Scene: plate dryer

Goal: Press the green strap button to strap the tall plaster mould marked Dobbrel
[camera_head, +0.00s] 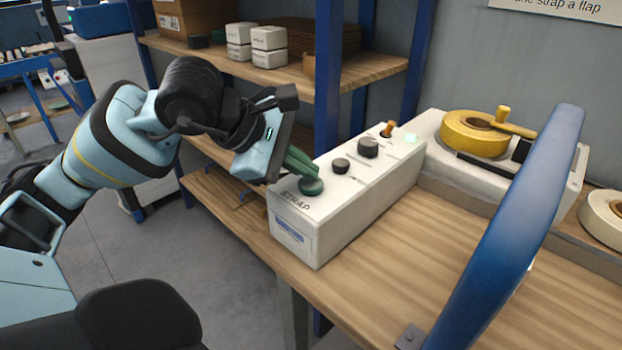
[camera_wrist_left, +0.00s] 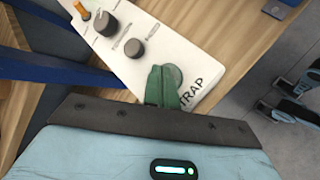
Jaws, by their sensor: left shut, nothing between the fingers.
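The green strap button (camera_head: 311,186) sits on the near end of a white control box (camera_head: 345,215) marked STRAP. It also shows in the left wrist view (camera_wrist_left: 174,76), partly covered by my fingers. My left gripper (camera_head: 303,166) is shut and empty, its green fingers together. The fingertips are right at the button; I cannot tell whether they touch it or press it down. I see no tall mould marked Dobbrel in either view.
The box also carries black knobs (camera_head: 368,147) and an orange switch (camera_head: 387,130). A yellow tape reel (camera_head: 474,134) sits behind it. A blue curved bar (camera_head: 515,235) rises at the right. Shelves (camera_head: 290,75) with small white blocks (camera_head: 268,46) stand behind my arm.

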